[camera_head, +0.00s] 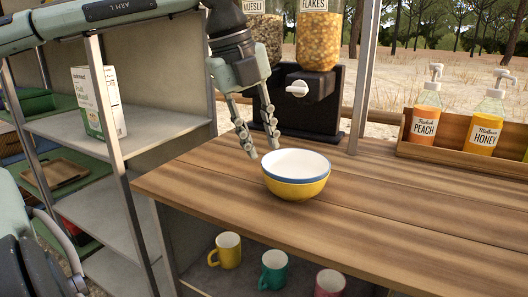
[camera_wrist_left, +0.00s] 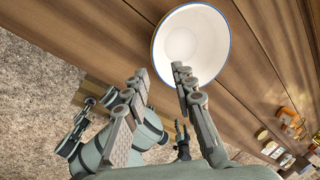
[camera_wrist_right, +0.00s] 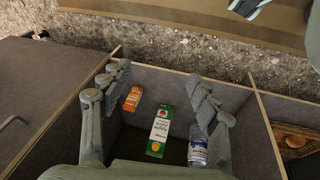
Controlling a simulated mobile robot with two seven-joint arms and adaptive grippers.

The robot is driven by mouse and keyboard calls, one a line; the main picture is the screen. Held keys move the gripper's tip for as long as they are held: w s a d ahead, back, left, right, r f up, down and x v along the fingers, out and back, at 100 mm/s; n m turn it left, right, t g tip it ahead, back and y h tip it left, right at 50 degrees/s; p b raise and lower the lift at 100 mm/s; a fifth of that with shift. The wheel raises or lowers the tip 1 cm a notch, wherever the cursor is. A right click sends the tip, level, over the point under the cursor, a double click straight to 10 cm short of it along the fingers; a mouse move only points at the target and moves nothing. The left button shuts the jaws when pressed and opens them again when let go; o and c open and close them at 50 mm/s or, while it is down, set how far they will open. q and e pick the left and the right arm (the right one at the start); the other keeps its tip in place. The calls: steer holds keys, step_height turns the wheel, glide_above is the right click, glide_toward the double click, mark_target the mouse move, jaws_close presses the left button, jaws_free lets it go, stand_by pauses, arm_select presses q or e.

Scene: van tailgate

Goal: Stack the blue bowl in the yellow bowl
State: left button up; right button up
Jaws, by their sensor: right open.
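The yellow bowl (camera_head: 297,190) stands upright on the wooden counter. The blue bowl (camera_head: 297,162) appears nested in it: its blue rim and white inside show just above the yellow wall. In the left wrist view the blue bowl (camera_wrist_left: 192,42) shows its white inside and thin blue rim. My left gripper (camera_head: 265,146) is open and empty, with its fingertips just behind and left of the bowls' rim. My right gripper (camera_wrist_right: 158,74) is open and empty, away from the bowls, over a compartment with cartons.
A cereal dispenser (camera_head: 312,110) stands behind the bowls. A wooden rack (camera_head: 450,155) with syrup bottles is at the back right. Several mugs, including a teal mug (camera_head: 273,270), stand on the shelf below. The counter right of the bowls is clear. A juice carton (camera_wrist_right: 160,130) lies below my right gripper.

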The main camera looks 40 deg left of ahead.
arm_select(q)
steer(key=v, duration=0.8)
steer(key=shift+s+r, duration=0.15)
steer(key=shift+r, duration=0.15)
